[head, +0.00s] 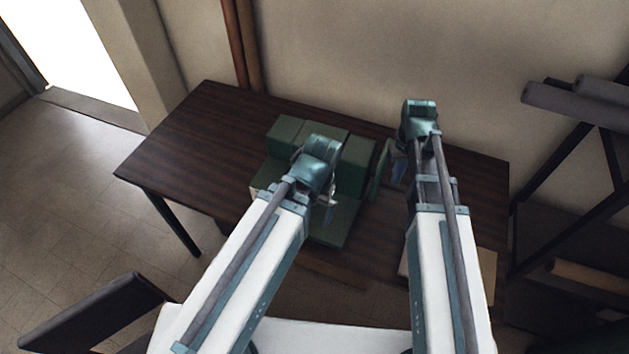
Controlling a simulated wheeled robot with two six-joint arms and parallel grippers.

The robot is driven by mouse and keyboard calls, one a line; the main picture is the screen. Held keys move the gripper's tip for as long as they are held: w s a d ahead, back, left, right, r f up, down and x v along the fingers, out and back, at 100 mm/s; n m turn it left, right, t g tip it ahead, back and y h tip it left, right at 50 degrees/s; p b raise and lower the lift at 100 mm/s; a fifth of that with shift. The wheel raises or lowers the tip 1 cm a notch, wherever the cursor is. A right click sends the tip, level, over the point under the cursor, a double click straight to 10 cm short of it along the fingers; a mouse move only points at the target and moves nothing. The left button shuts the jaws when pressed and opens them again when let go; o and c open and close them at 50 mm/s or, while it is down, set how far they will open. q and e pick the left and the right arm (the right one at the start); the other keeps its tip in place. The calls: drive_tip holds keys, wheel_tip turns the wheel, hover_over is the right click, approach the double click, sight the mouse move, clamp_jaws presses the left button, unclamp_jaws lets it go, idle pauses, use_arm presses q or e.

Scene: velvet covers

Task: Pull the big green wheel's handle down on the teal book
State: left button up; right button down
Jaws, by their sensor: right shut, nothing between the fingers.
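A green block-like machine (287,132) stands on the dark wooden table. A thin green upright part (379,170), seen nearly edge-on, is at its right side and looks like the big wheel. I cannot make out its handle. My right gripper (394,165) is shut and empty, just right of that part; I cannot tell whether they touch. My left gripper (329,198) hangs over the front of the machine, and its jaw opening is unclear. No teal book can be told apart; my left arm covers part of the machine's front.
The dark table (190,150) has bare room to the left. A pale flat item (487,268) lies partly under my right arm at the table's right front. A rack with grey rolls (575,103) stands at the right. The wall is close behind the table.

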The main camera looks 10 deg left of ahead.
sight(393, 187)
drive_tip(key=shift+f+b, duration=0.25)
drive_tip(key=shift+b, duration=0.05)
drive_tip(key=shift+f+b, duration=0.6)
drive_tip(key=shift+s+a+f+b, duration=0.1)
drive_tip(key=shift+s+f+b, duration=0.15)
drive_tip(key=shift+f+b, duration=0.3)
drive_tip(key=shift+f+b, duration=0.6)
drive_tip(key=shift+s+f, duration=0.1)
